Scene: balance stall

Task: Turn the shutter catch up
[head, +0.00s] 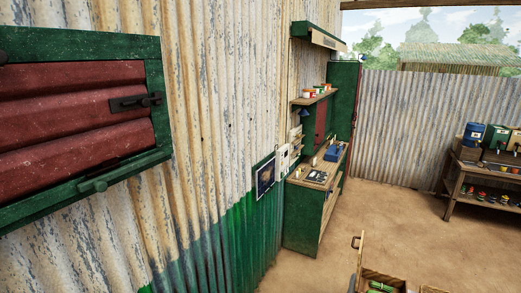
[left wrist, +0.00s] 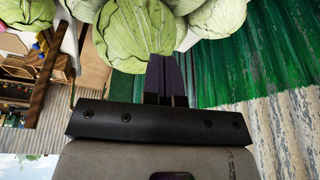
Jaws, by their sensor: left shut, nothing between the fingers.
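The red slatted shutter (head: 70,100) sits in a green frame on the corrugated wall at the left of the head view. The dark metal shutter catch (head: 137,102) is at the shutter's right side; its bar lies roughly level across the frame edge. My left gripper (left wrist: 162,75) shows only in the left wrist view, its dark fingers together and empty. Pale green cabbages (left wrist: 135,35) show beyond the fingertips; I cannot tell whether they touch. The catch is not in the wrist view. My right gripper is in neither view.
A green block (head: 93,186) juts from the frame's lower edge. A green counter (head: 305,215) with tools stands along the wall further off. A wooden shelf table (head: 485,170) is at the right. Open dirt floor lies between. A wooden crate (head: 385,280) is at the bottom.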

